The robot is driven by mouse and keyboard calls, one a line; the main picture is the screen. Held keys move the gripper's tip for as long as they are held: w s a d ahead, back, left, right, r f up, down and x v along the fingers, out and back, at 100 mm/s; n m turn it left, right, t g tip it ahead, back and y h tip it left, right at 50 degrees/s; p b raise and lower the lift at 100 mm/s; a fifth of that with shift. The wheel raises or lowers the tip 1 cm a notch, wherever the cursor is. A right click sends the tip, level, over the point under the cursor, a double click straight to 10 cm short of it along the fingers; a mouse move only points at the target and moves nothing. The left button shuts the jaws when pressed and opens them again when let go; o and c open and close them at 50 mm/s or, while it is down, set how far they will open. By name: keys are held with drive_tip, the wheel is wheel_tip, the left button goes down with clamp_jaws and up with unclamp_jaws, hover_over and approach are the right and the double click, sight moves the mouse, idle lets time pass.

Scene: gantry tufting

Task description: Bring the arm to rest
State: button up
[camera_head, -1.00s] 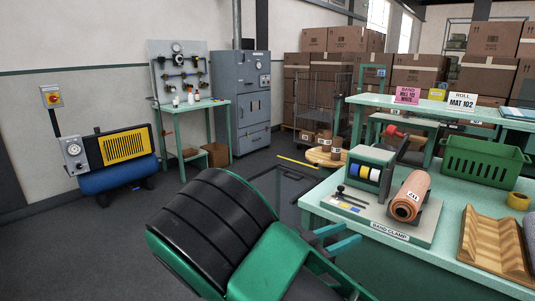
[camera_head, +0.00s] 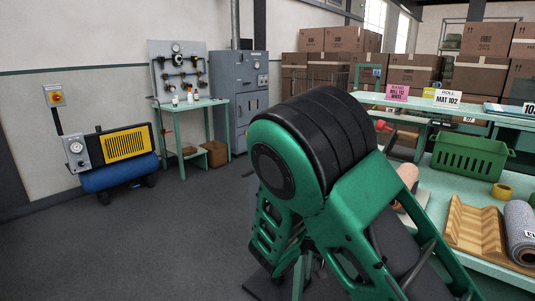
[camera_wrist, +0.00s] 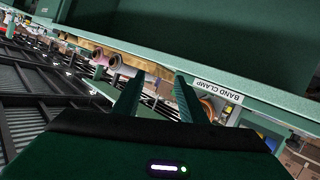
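My gripper (camera_wrist: 159,74) shows in the wrist view with its two green fingers apart and nothing held between them. It points toward the edge of the green bench (camera_wrist: 240,98) with the BAND CLAMP label (camera_wrist: 218,90), tilted in the picture. In the head view my green and black arm is folded up large in the middle and right, and it hides the gripper and most of the band clamp. Part of the pinkish-brown roll (camera_head: 408,177) shows behind the arm.
A green crate (camera_head: 470,158), yellow tape (camera_head: 501,191), a wooden cradle (camera_head: 478,228) and a grey roll (camera_head: 521,232) are on the bench at right. A blue compressor (camera_head: 118,173) stands at left. The floor (camera_head: 130,250) between is clear.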

drive_tip(key=s+d+n+g+y, duration=0.1)
drive_tip(key=s+d+g+y, duration=0.4)
drive_tip(key=s+d+y, duration=0.55)
drive_tip(key=s+r+n+t+y, duration=0.1)
drive_tip(key=s+r+n+y, duration=0.1)
drive_tip(key=s, duration=0.7)
drive_tip(key=s+r+n+t+y, duration=0.1)
drive_tip(key=s+r+n, duration=0.1)
drive_tip(key=s, duration=0.7)
drive_tip(key=shift+a+r+n+y, duration=0.2)
drive_tip(key=shift+r+n+y, duration=0.15)
drive_tip(key=shift+n, duration=0.35)
drive_tip(key=shift+w+f, duration=0.25)
drive_tip(key=shift+w, duration=0.4)
